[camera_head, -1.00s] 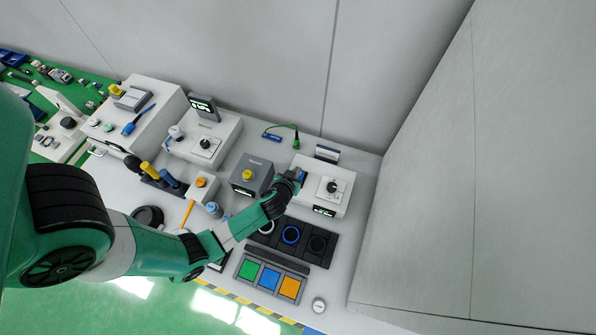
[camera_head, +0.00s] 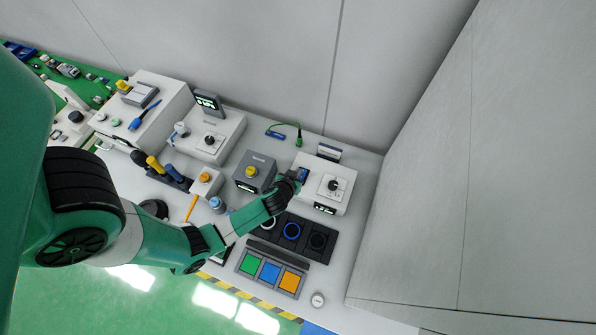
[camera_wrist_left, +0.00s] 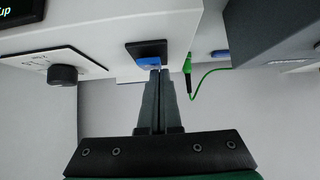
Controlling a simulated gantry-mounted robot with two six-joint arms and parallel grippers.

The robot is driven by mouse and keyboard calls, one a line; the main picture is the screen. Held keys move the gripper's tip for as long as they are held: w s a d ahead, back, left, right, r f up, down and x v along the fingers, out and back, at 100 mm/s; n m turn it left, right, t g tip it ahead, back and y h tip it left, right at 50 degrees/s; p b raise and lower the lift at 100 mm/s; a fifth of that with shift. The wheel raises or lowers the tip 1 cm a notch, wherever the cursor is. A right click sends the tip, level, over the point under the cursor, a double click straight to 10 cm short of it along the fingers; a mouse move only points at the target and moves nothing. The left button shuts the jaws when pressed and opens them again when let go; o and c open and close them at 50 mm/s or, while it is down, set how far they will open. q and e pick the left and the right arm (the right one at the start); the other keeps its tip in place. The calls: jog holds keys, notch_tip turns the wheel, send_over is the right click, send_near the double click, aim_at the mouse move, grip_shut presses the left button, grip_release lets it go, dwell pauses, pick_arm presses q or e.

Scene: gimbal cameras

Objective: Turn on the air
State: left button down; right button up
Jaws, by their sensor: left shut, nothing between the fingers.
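A white box (camera_head: 326,201) stands on the right part of the bench. It has a black knob (camera_head: 333,185) on a white plate, which also shows in the left wrist view (camera_wrist_left: 63,75). A blue switch (camera_wrist_left: 146,61) sits in a black plate on the same box. My left gripper (camera_wrist_left: 161,72) is shut and empty. Its fingertips are at the blue switch's edge in the left wrist view; I cannot tell whether they touch it. In the head view my left gripper (camera_head: 299,175) is at the box's left side. My right gripper is not in view.
A grey box with a yellow knob (camera_head: 250,171) stands just left of my gripper. Round dials (camera_head: 291,230) and green, blue and orange squares (camera_head: 269,271) lie in front. A green cable (camera_head: 297,132) lies behind. A tall grey panel (camera_head: 440,180) bounds the right side.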

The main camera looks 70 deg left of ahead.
pick_arm(q)
jog(key=shift+r, duration=0.1)
notch_tip(320, 180, up, 5)
jog(key=p, duration=0.4)
jog(key=shift+r, duration=0.1)
jog(key=a+r+p+v, duration=0.1)
jog(key=p+v, duration=0.2)
jog(key=v, duration=0.5)
jog(key=shift+w+d+r, duration=0.15)
jog(key=shift+w+r, duration=0.1)
